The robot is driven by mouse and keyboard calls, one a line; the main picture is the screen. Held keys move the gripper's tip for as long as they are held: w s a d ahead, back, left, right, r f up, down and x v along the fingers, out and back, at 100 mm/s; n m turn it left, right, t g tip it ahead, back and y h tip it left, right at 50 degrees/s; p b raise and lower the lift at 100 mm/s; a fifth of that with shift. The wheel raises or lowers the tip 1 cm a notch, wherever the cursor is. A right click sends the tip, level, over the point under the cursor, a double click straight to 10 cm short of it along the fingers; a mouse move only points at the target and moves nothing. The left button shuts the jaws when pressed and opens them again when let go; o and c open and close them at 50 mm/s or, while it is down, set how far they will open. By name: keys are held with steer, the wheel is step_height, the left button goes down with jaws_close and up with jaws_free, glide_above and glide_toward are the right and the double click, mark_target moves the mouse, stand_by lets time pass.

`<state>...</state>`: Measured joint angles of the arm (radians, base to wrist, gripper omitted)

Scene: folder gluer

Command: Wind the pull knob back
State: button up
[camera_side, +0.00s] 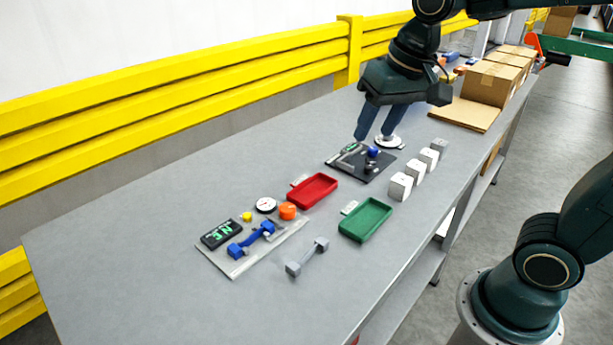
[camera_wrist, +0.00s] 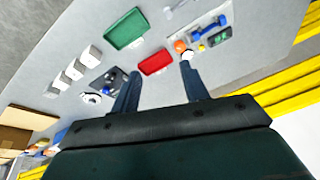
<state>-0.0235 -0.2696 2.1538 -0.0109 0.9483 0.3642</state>
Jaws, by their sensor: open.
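A dark plate (camera_side: 350,172) near the middle of the table carries a small blue knob (camera_side: 373,152) on a dark stem and a small display; this may be the pull knob, but I cannot tell for certain. A grey panel (camera_side: 237,267) further left has an orange round knob (camera_side: 287,211), a dial gauge (camera_side: 265,205), a yellow button and a blue handle. The dark plate also shows in the wrist view (camera_wrist: 98,81). My gripper (camera_side: 373,137) is above the far side of the dark plate, apart from the knobs. In the wrist view its fingers (camera_wrist: 160,70) are spread and empty.
Several white blocks (camera_side: 401,186) stand in a row on the right. A grey dumbbell-shaped part (camera_side: 307,257) lies in front. Cardboard boxes (camera_side: 491,83) are at the far end.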

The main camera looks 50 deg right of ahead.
steer(key=w+a+f+m+g, duration=0.1)
steer(key=w+f+m+g, duration=0.2)
steer(key=w, duration=0.8)
steer(key=m, duration=0.3)
glide_above(288, 207)
step_height(288, 207, down, 9)
steer(key=shift+s+d+f, duration=0.1)
steer(key=shift+f, duration=0.15)
step_height(288, 207, down, 14)
steer(key=shift+r, duration=0.15)
steer(key=shift+c, duration=0.3)
steer(key=c, duration=0.7)
